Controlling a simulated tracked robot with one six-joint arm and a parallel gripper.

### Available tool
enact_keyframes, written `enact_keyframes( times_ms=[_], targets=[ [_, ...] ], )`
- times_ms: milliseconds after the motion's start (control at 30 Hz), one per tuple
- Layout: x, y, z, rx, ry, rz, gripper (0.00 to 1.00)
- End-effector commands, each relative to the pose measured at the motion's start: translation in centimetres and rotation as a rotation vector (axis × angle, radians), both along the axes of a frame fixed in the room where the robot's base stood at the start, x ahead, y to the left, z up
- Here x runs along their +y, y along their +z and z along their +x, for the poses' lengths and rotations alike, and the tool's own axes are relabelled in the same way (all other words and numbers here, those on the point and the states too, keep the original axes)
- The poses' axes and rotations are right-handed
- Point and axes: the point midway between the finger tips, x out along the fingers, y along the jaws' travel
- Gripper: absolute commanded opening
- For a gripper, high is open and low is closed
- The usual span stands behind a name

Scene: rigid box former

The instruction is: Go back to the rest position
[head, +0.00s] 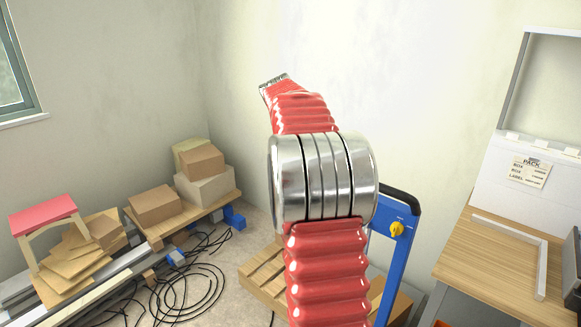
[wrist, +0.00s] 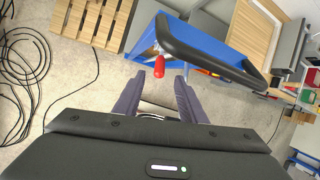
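My gripper (wrist: 159,80) shows in the wrist view with its two dark fingers apart. No held object is seen between them. Beyond the fingertips is a red knob (wrist: 159,67) beside a blue machine (wrist: 155,38) with a black handle (wrist: 210,55). I cannot tell how far the fingers are from the knob. In the head view my red arm with its silver joint fills the middle, and the gripper itself is not seen. The blue machine (head: 393,262) stands partly behind the arm there, with a yellow knob on it.
A wooden pallet (head: 262,275) lies on the floor near the machine. Cartons (head: 155,205) sit on a board at the left. Loose black cables (head: 185,290) lie on the floor. A wooden worktable (head: 490,255) stands at the right. The upper wall area is clear.

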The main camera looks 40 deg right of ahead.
Motion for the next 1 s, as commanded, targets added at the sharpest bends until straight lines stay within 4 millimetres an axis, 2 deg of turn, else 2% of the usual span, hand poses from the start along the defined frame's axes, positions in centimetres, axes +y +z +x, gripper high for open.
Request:
enact_keyframes(
  times_ms=[300, 467, 667, 867, 1000],
  targets=[
    [0.0, 0.0, 0.0, -0.003, -0.007, -0.001, 0.37],
    [-0.1, 0.0, 0.1, -0.037, -0.078, -0.016, 0.37],
    [-0.1, -0.6, 0.7, -0.155, -0.289, -0.048, 0.37],
    [1.0, -3.5, 0.7, -0.261, -0.54, -0.047, 0.37],
    [2.4, -4.8, 0.3, -0.337, -0.718, -0.043, 0.37]
  ],
)
